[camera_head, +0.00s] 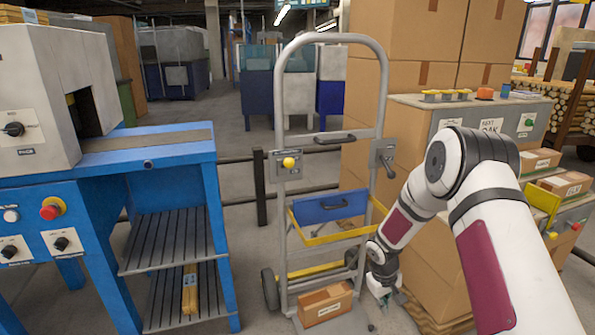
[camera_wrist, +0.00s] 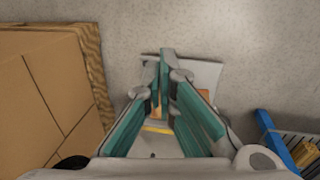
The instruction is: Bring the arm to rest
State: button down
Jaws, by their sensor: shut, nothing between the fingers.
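My white arm with dark red panels reaches in from the right of the head view and hangs down beside the hand truck. My gripper (camera_head: 383,293) is low, just right of the hand truck's foot and in front of stacked cardboard boxes. In the wrist view my gripper's teal fingers (camera_wrist: 165,70) come together at their tips, shut and with nothing between them. They point down over the hand truck's grey foot plate (camera_wrist: 205,72). The fingers hide part of the plate and what lies on it.
The grey hand truck (camera_head: 381,97) carries a small carton (camera_head: 326,304) on its foot plate and a blue-and-yellow tray (camera_head: 324,207) higher up. Cardboard boxes (camera_head: 423,45) stand close at right. A blue machine bench (camera_head: 150,150) stands left. Bare floor lies between bench and truck.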

jog(key=s+r+m, duration=0.1)
jog(key=s+r, duration=0.4)
jog(key=r, duration=0.5)
jog(key=s+r+m+h, duration=0.1)
jog(key=s+r, duration=0.3)
jog(key=r, duration=0.6)
jog(key=s+r, duration=0.5)
jog(key=r, duration=0.5)
jog(key=s+a+r+m, duration=0.1)
jog(key=s+r, duration=0.3)
jog(key=s, duration=0.3)
jog(key=s+a+r, duration=0.1)
jog(key=s+r, duration=0.3)
jog(key=s, duration=0.3)
jog(key=s+a+y, duration=0.3)
jog(key=s+a, duration=0.1)
jog(key=s, duration=1.3)
notch_tip(320, 180, up, 27)
jog(key=t+p, duration=0.3)
jog(key=p, duration=2.2)
jog(key=shift+w+d+m, duration=0.15)
jog(key=shift+w+m, duration=0.05)
jog(key=shift+m, duration=0.2)
